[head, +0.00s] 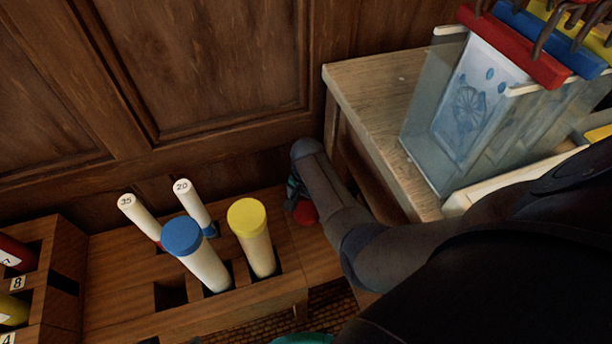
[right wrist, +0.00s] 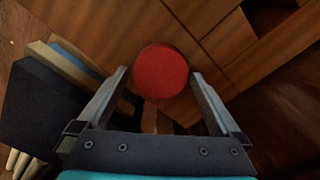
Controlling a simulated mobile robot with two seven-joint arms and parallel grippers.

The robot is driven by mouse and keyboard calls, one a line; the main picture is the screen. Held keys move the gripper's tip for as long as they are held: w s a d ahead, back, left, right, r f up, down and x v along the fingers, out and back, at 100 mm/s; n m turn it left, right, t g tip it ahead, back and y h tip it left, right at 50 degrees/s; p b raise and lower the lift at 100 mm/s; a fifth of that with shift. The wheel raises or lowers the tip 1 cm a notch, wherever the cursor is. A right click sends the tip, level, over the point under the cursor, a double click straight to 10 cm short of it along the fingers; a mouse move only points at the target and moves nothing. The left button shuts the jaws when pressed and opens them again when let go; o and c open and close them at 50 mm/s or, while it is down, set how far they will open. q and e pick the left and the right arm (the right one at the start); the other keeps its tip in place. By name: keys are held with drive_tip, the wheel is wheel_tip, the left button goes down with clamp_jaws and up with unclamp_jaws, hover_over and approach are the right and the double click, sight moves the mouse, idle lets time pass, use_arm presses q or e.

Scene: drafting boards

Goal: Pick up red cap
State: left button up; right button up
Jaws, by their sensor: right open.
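The red cap (head: 306,213) is on the brown wooden rack surface in the head view, partly covered by my right arm and gripper. In the right wrist view the round red cap (right wrist: 160,71) shows its flat top, centred between the fingertips. My right gripper (right wrist: 160,76) is open, with one finger on each side of the cap and a gap showing at the sides. In the head view the right gripper (head: 294,190) is mostly hidden behind my arm. Whether the fingers are level with the cap or above it I cannot tell. My left gripper is not in view.
White tubes with a blue cap (head: 182,236) and a yellow cap (head: 247,217) stand in the wooden rack (head: 110,285), left of the red cap. Two slimmer tubes stand behind. A wooden table (head: 375,85) with a clear tank (head: 425,110) is at the right.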

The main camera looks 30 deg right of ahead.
drive_tip(key=shift+f, duration=0.2)
drive_tip(key=c, duration=1.1)
drive_tip(key=shift+r, duration=0.2)
